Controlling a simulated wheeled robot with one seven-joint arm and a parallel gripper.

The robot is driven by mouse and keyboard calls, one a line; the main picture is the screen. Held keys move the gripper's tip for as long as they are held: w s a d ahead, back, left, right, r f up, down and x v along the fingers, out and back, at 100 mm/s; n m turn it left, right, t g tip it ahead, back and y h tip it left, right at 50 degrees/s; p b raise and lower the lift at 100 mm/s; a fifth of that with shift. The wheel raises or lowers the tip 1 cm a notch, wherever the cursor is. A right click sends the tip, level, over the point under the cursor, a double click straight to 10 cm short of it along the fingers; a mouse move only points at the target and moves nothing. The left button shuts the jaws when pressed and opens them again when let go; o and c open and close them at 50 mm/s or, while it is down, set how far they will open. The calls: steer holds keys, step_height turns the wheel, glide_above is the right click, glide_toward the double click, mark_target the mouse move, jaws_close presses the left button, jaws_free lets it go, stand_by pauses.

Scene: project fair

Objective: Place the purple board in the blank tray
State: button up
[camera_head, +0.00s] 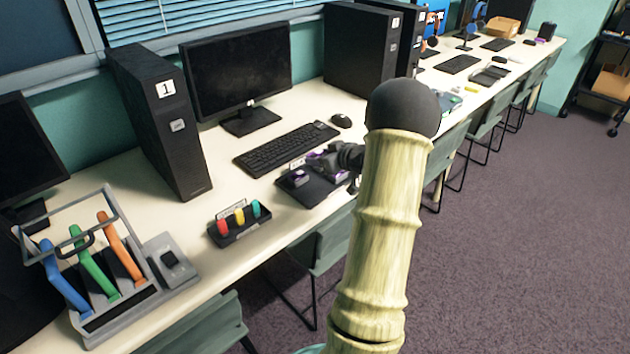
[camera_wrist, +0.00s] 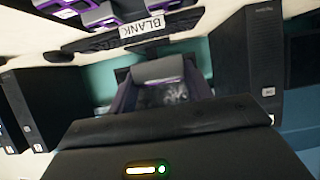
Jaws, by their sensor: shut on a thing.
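The blank tray (camera_head: 312,193) is a dark tray on the desk in front of the keyboard. Its BLANK label also shows in the wrist view (camera_wrist: 141,27). I cannot tell whether the board touches the tray.
A keyboard (camera_head: 286,148) and mouse (camera_head: 341,121) lie behind the tray. A small holder (camera_head: 240,232) with red, yellow and teal pieces stands to its left. A rack (camera_head: 105,318) with coloured handles is at the front left. Chairs (camera_head: 322,246) line the desk edge.

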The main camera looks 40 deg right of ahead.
steer(key=b, duration=0.2)
glide_above(320, 191)
steer(key=shift+f, duration=3.15)
steer(key=shift+f+b, duration=0.55)
steer(key=shift+f, duration=1.3)
steer(key=shift+f, duration=0.15)
steer(key=o, duration=0.7)
